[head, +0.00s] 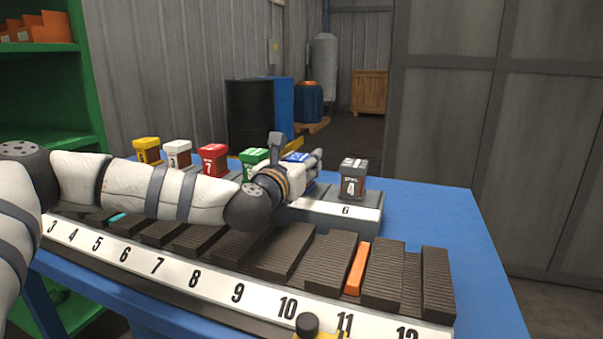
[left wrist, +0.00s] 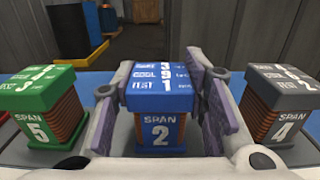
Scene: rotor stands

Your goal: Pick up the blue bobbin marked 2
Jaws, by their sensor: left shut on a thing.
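The blue bobbin marked 2 (left wrist: 160,130) stands upright between the two fingers of my left gripper (left wrist: 162,100) in the left wrist view. The gripper is shut on it, with one pad at each side. In the head view my left gripper (head: 300,170) reaches in from the left over the table, and only the blue top of the bobbin (head: 295,157) shows behind it. I cannot tell whether the bobbin touches its stand. My right gripper is not in view.
A green bobbin marked 5 (left wrist: 40,108) stands left of the gripper and a grey one marked 4 (left wrist: 282,108) stands right. Red (head: 213,160), white (head: 178,154) and yellow (head: 146,150) bobbins stand further left. A numbered rack of dark blocks (head: 330,262) lies in front. The blue table (head: 440,220) is clear at right.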

